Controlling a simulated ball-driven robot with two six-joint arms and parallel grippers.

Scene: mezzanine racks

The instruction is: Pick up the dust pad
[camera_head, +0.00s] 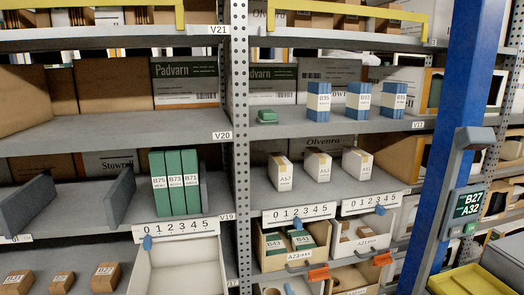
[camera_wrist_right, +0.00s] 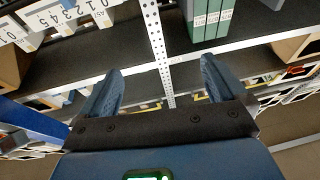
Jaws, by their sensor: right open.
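A small green pad (camera_head: 267,116), which looks like the dust pad, lies flat on the grey shelf (camera_head: 290,127) just right of the perforated post, left of the blue boxes. I cannot make out the pad in the right wrist view. My right gripper (camera_wrist_right: 161,66) shows in the right wrist view with its two blue fingers wide apart and nothing between them. It faces the racks near the perforated post (camera_wrist_right: 155,40). Neither gripper shows in the head view. My left gripper is not in view.
Several blue boxes (camera_head: 318,98) stand right of the pad, with cartons (camera_head: 272,85) behind. White boxes (camera_head: 281,172) stand on the shelf below. The perforated post (camera_head: 240,130) and a blue column (camera_head: 455,120) rise in front. The shelf left of the post has free room.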

